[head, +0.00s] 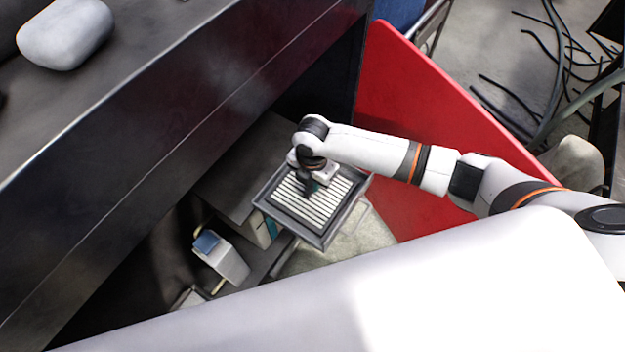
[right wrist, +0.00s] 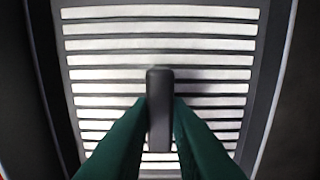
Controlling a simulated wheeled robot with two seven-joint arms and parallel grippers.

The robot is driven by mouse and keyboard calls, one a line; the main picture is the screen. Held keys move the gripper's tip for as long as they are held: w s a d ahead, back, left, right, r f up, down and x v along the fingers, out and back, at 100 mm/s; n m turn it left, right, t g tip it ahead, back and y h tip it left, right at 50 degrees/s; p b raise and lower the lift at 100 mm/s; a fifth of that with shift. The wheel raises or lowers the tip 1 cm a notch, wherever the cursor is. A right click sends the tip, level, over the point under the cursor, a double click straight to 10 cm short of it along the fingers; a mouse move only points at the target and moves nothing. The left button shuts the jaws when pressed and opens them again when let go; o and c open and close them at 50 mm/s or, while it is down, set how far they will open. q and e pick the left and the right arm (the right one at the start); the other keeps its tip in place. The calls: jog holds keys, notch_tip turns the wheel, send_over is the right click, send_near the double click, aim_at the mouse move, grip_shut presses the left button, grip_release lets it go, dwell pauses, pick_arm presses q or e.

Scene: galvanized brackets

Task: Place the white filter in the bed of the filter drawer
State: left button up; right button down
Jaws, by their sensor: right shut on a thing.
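The white filter (head: 297,207), a square of white slats in a dark frame, lies within the dark filter drawer (head: 342,214), which stands out from the machine's side. The filter looks level and roughly lined up with the drawer; I cannot tell whether it rests on the bed or hangs just above. My right gripper (head: 309,188) is over the filter. In the right wrist view, its green fingers (right wrist: 160,110) are shut on the dark upright grip at the middle of the filter (right wrist: 215,61). My left gripper is not in view.
A long dark machine body (head: 200,90) runs along the left, with a pale rounded object (head: 65,33) on top. A red panel (head: 420,120) stands right of the drawer. A white box with a blue top (head: 222,258) is below left. Cables (head: 545,90) lie at upper right.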

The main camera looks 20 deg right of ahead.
aim_at(312, 184)
jog(key=c, duration=1.4)
grip_release()
jog(key=shift+f, duration=0.1)
jog(key=shift+o, duration=0.2)
notch_tip(312, 184, up, 12)
jog(key=p, duration=0.1)
jog(key=shift+p, duration=0.35)
